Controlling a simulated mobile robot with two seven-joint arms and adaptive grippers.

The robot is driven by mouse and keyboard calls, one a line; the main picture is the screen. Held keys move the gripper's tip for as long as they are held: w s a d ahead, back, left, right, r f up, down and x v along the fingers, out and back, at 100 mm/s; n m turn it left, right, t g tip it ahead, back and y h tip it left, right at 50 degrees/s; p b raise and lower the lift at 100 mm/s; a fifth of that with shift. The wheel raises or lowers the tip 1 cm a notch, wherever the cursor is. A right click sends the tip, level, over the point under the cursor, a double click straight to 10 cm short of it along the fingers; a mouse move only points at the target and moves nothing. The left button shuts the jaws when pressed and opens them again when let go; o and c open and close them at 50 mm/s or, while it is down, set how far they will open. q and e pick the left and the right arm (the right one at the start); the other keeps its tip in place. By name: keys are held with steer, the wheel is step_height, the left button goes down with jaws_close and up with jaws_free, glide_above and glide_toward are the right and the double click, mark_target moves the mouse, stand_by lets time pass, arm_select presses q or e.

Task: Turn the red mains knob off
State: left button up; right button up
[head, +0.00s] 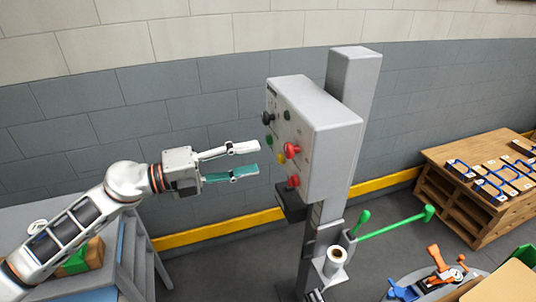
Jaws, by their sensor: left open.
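A grey control box (318,125) is fixed to a grey post (352,80). Its left face carries a red knob (291,149) at mid-height and another red control (293,182) near the bottom; I cannot tell which is the mains one, and no setting can be read. A black knob (268,118) sits near the top of that face. My left gripper (250,159) comes in from the left, open and empty, its fingers pointing at this face. In this view its fingertips are left of the red knob, with a gap between. My right gripper is not in view.
Green and yellow buttons sit beside the knobs. A green-handled lever (395,225) and a roll (337,255) are low on the post. A wooden bench (440,158) with blue-handled pieces stands at right. Grey wall lies behind.

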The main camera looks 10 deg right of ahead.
arm_select(q)
steer(key=shift+s+a, duration=0.15)
steer(key=shift+a, duration=0.65)
steer(key=shift+s+a, duration=0.15)
steer(key=shift+a, duration=0.65)
steer(key=s+a+f+n+t+y, duration=0.1)
steer(key=a+f+n+t+y, duration=0.4)
steer(key=f+n, duration=0.55)
steer(key=a+f+n+t+y, duration=0.3)
steer(key=a+f+n+t, duration=0.3)
steer(key=f+n+t, duration=0.45)
steer(key=s+a+f+n+g+y, duration=0.3)
steer(key=s+a+f+n+g, duration=0.1)
steer(key=s+f, duration=0.6)
steer(key=s+a+f+n+g+y, duration=0.4)
steer(key=s+a+f+n, duration=0.2)
steer(key=s+f, duration=0.4)
step_height(320, 180, down, 2)
steer(key=shift+s+a+f+n+y, duration=0.15)
steer(key=shift+a+f+n+y, duration=0.15)
steer(key=shift+a+n, duration=0.15)
steer(key=shift+g, duration=0.25)
